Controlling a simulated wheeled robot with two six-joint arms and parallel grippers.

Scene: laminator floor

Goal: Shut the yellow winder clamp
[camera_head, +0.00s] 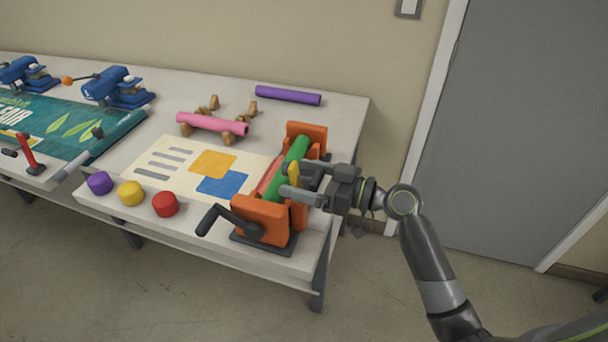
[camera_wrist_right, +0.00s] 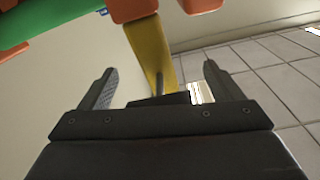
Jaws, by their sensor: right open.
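The yellow winder clamp (camera_head: 294,173) shows as a small yellow piece beside the green roll on the orange winder (camera_head: 262,216). In the right wrist view the yellow clamp (camera_wrist_right: 152,55) is a strip reaching down between the fingers. My right gripper (camera_head: 288,181) is at the winder's right side. Its fingers are open, one on each side of the clamp in the picture; I cannot tell whether they touch it. The gripper hides part of the clamp in the head view. The clamp's exact position, open or closed, is not clear. My left gripper is not in view.
The green roll (camera_head: 286,160) lies between the winder's orange end blocks. A black crank (camera_head: 222,220) sticks out at its front. A printed sheet (camera_head: 160,165) lies to the left. Purple (camera_head: 100,183), yellow (camera_head: 131,193) and red (camera_head: 165,204) knobs line the front edge. Free floor lies to the right.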

